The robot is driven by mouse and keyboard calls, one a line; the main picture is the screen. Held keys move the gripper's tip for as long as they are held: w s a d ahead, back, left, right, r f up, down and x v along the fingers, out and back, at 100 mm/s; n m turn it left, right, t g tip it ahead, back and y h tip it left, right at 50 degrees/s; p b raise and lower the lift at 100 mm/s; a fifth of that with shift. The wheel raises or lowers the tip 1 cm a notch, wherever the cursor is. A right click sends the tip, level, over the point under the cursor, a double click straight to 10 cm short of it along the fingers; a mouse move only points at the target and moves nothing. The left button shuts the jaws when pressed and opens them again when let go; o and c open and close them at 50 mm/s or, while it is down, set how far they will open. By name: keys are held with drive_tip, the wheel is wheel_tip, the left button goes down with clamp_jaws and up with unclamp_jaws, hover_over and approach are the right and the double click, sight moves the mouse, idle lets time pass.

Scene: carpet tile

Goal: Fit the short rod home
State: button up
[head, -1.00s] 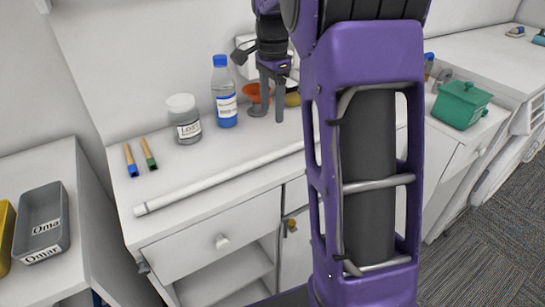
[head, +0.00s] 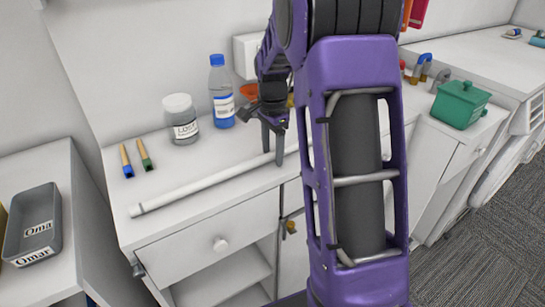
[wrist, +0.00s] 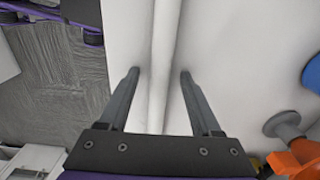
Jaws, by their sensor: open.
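A white rod (head: 200,187) lies along the front part of the white counter, its left end clear and its right part hidden behind my arm. My gripper (head: 273,156) is open, pointing down over the rod's visible right portion. In the wrist view the rod (wrist: 162,50) passes between the two spread fingers (wrist: 160,74), with a gap on each side. No other rod can be made out, and no socket or fitting for it is seen clearly.
A labelled jar (head: 181,120), a blue-capped bottle (head: 222,92) and two brushes (head: 145,155) stand or lie behind the rod. An orange object (head: 249,91) is near my wrist. A green pot (head: 460,105) is at right, a grey tray (head: 33,225) at left.

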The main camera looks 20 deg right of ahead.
clamp_jaws()
idle(0.3)
idle(0.3)
